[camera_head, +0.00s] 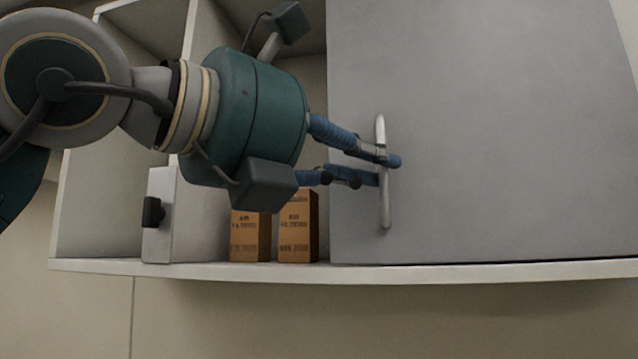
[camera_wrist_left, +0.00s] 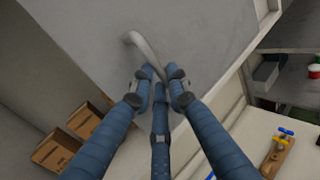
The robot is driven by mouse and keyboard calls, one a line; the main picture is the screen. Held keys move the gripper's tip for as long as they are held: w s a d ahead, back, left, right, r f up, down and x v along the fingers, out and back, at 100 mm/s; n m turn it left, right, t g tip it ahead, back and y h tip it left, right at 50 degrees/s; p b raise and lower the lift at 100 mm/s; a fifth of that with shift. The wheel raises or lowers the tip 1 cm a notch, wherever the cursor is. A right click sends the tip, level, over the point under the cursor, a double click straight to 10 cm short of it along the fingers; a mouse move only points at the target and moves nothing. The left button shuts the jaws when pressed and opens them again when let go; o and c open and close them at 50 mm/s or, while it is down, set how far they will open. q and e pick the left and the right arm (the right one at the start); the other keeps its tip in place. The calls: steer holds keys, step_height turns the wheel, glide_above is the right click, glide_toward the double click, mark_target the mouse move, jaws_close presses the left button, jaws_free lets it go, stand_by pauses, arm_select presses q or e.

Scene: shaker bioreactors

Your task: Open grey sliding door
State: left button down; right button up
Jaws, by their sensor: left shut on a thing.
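The grey sliding door (camera_head: 490,130) covers the right part of a white cabinet in the head view; the left part of the cabinet is open. A pale vertical bar handle (camera_head: 383,212) stands near the door's left edge. My left gripper (camera_head: 388,170) comes in from the left with its blue fingers shut on the handle's middle. In the left wrist view the grey door (camera_wrist_left: 100,35) and the curved handle (camera_wrist_left: 143,44) show, with the fingers (camera_wrist_left: 160,85) closed around the handle's lower part. My right gripper is in neither view.
Two brown boxes (camera_head: 250,238) (camera_head: 298,232) stand on the cabinet shelf left of the door. A white block with a black knob (camera_head: 153,212) stands farther left. The cabinet's bottom edge (camera_head: 400,272) runs below the door.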

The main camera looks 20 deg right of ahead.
arm_select(q)
steer(key=s+d, duration=0.1)
steer(key=d, duration=0.1)
steer(key=s+d+b, duration=0.1)
steer(key=s+d, duration=0.1)
steer(key=shift+s+d, duration=0.15)
steer(key=shift+d, duration=0.25)
steer(key=shift+r, duration=0.1)
steer(key=shift+a, duration=0.1)
steer(key=c, duration=1.7)
jaws_free()
steer(key=shift+o, duration=0.2)
glide_toward(414, 153)
steer(key=s+a+f, duration=0.2)
steer(key=s+a, duration=0.2)
steer(key=s, duration=0.1)
steer(key=shift+s+a, duration=0.25)
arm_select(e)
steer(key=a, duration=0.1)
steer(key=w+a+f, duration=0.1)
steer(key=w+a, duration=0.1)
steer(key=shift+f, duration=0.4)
